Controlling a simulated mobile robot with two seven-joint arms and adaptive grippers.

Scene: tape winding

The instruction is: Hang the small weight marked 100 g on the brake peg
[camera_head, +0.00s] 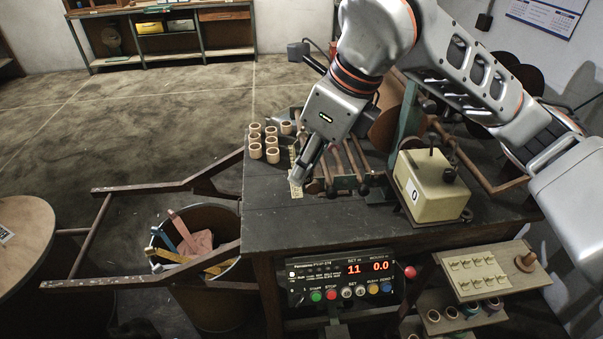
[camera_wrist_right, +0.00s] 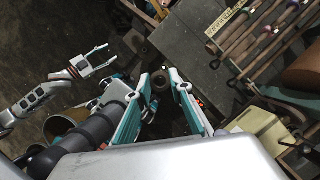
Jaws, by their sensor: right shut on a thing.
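My right gripper (camera_head: 308,172) is low over the table beside the wooden rods of the winding stand (camera_head: 350,165). In the right wrist view its two teal-lined fingers (camera_wrist_right: 168,98) have a small dark brown round thing (camera_wrist_right: 160,82) between their tips. No 100 g marking on it can be read, so I cannot tell if it is the weight. I cannot make out the brake peg for certain. My left gripper (camera_wrist_right: 96,62) shows only in the right wrist view, empty, with its fingers apart, away from the table.
Several tan cores (camera_head: 272,155) stand at the table's (camera_head: 290,225) back left. A cream box marked 0 (camera_head: 433,185) stands at the right. A control panel (camera_head: 340,277) is on the front. A bin (camera_head: 207,225) stands at the left, and a side shelf (camera_head: 490,272) at the lower right.

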